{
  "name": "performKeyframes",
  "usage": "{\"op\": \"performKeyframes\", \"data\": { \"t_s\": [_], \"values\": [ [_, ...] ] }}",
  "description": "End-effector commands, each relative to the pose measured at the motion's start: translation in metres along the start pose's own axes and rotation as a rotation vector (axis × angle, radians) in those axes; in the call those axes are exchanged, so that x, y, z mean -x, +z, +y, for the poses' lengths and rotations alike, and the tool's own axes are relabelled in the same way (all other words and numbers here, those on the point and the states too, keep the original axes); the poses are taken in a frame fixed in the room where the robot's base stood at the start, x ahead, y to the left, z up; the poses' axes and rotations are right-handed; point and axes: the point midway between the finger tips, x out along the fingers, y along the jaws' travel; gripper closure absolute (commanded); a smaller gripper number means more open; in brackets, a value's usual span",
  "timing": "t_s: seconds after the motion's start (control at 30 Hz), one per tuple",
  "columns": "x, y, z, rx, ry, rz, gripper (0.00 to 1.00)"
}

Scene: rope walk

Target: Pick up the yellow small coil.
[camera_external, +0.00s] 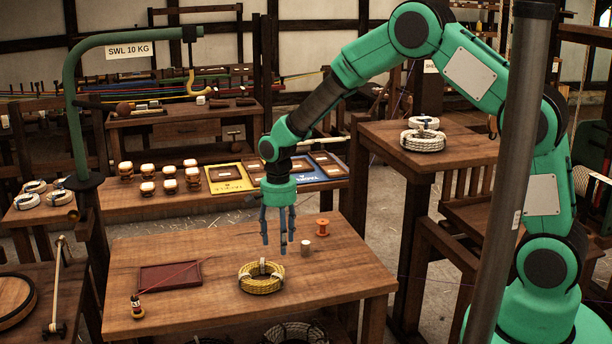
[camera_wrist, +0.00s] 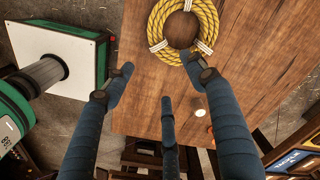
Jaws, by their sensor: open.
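The yellow small coil (camera_external: 262,288) lies flat on the wooden table (camera_external: 215,315), bound with white ties. In the wrist view the coil (camera_wrist: 157,22) shows at the top as a ring with bare wood in its middle. Its top edge is cut off by the frame. My gripper (camera_external: 279,240) has three blue fingers pointing down. They are spread, with nothing between them. In the external view the fingertips are above the coil, apart from it. In the wrist view my gripper (camera_wrist: 160,82) has one fingertip close to the coil's lower edge in the picture.
On the same table, a small pale cylinder (camera_external: 306,247) and an orange spool (camera_external: 323,228) stand behind the coil. A dark red tray (camera_external: 155,278) and a small bottle-like item (camera_external: 137,307) are at the left. A side table holds white coils (camera_external: 423,140).

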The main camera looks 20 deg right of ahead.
Motion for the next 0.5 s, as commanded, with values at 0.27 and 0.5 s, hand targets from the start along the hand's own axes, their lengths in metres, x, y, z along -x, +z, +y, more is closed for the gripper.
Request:
{"op": "performKeyframes", "data": {
  "t_s": [0.27,0.5],
  "values": [
    [0.0,0.0,0.001,0.001,0.0,0.0,0.44],
    [-0.017,0.0,0.001,0.001,0.002,-0.001,0.44]
  ]
}}
